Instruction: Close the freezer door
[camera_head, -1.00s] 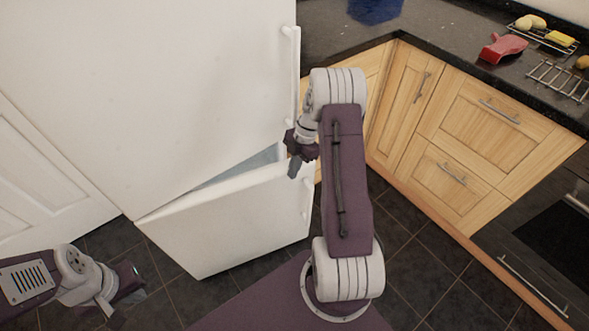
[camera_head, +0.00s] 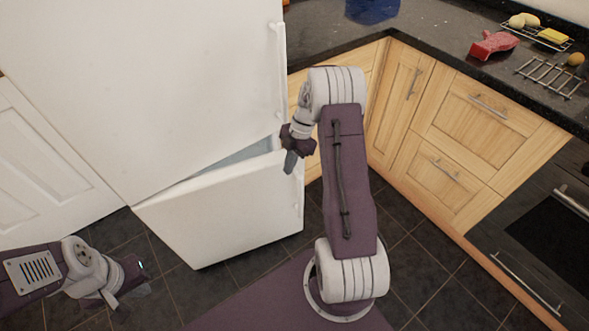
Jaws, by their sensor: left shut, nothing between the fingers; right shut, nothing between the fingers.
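The white freezer door (camera_head: 228,212) is the lower door of a tall white fridge-freezer (camera_head: 140,85). It stands partly open, hinged at the left, with a dark-to-pale gap along its top edge. My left gripper (camera_head: 128,294) is shut and empty, low at the left, in front of the dark floor and apart from the door.
Wooden cabinets (camera_head: 470,128) with a dark granite worktop (camera_head: 440,40) stand at the right. An oven (camera_head: 550,235) is at the far right. A white panelled door (camera_head: 45,170) is at the left. Dark tiled floor (camera_head: 225,270) lies free before the freezer.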

